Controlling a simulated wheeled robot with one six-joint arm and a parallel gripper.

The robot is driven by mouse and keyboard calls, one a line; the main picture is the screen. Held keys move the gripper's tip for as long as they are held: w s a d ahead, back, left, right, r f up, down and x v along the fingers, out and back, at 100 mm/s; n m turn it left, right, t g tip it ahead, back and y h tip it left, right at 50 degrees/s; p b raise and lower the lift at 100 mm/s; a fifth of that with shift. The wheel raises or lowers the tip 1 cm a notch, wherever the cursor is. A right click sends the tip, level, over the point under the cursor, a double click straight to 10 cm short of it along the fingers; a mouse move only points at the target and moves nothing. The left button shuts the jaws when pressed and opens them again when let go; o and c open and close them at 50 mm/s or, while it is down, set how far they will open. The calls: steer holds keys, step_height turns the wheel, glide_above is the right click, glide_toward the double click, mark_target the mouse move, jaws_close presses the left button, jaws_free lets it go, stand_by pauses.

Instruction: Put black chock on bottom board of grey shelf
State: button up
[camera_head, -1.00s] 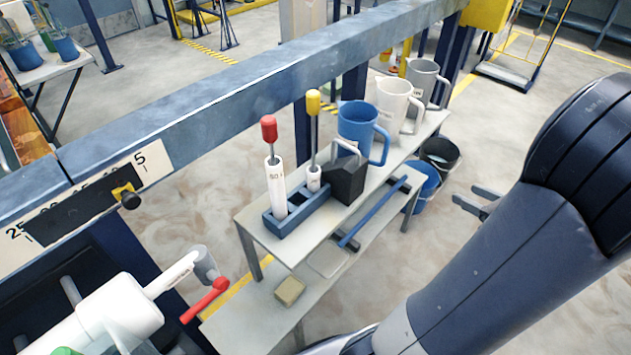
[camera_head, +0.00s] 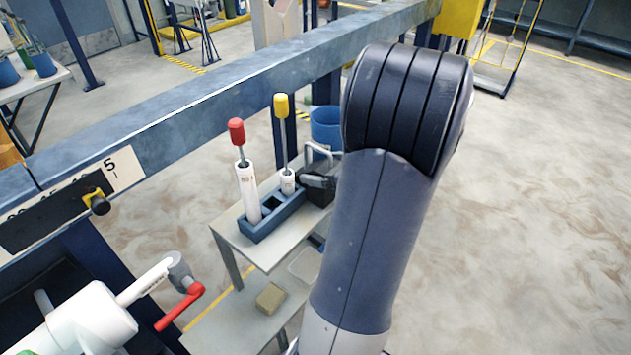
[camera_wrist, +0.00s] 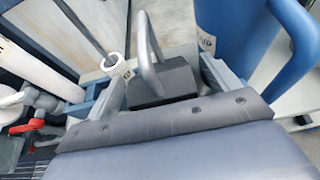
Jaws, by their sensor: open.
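The black chock (camera_head: 316,197) stands on the top board of the grey shelf (camera_head: 232,226), partly hidden behind my arm. In the wrist view the chock (camera_wrist: 162,84) shows its dark block and raised grey loop handle. My gripper (camera_wrist: 155,64) is open, with one finger to each side of the chock in that view. I cannot tell whether the fingers touch it. In the head view my arm hides most of the gripper. The shelf's bottom board (camera_head: 225,318) is partly visible at lower left.
A blue holder (camera_head: 272,222) with a red-topped and a yellow-topped tool stands left of the chock. A blue jug (camera_head: 325,125) is behind it. A tan block (camera_head: 271,298) lies on the bottom board. A red-handled valve (camera_head: 180,307) is at lower left.

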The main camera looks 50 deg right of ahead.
steer(key=shift+w+f, duration=0.25)
steer(key=shift+w, duration=0.3)
steer(key=shift+c, duration=0.4)
jaws_close()
